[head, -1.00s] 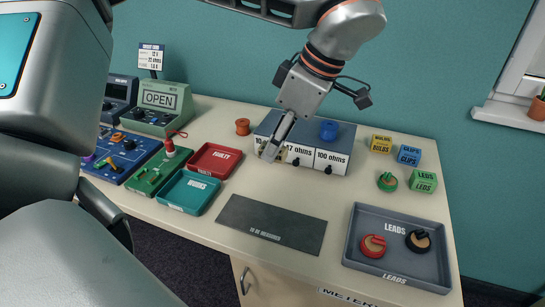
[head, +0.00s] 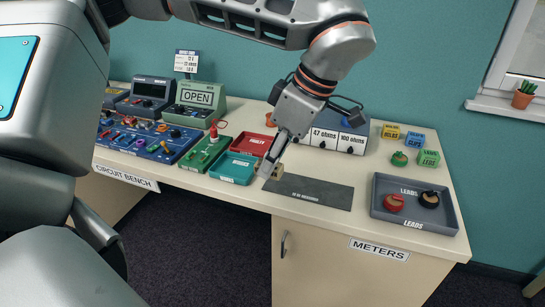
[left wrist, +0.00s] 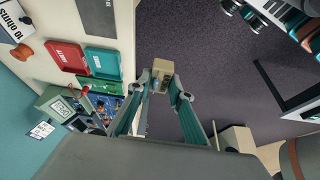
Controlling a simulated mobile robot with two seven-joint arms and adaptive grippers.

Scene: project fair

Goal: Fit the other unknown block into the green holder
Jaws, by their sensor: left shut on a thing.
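My left gripper (head: 273,172) is shut on a small tan block (head: 277,174), which it holds near the front edge of the bench, by the left end of the grey mat. The block (left wrist: 158,76) also shows between the fingertips in the left wrist view, with the dark floor behind it. The green holder (head: 205,152) is a flat green board with a red-topped part, left of the trays; in the left wrist view it is partly hidden beyond the teal tray. Its slot is too small to make out. My right gripper is not in view.
A red tray (head: 250,144) and a teal tray (head: 231,168) stand right of the holder. A blue board (head: 150,140) and a meter reading OPEN (head: 197,97) stand left and behind. The grey mat (head: 318,193) looks bare. A leads tray (head: 414,218) is at right.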

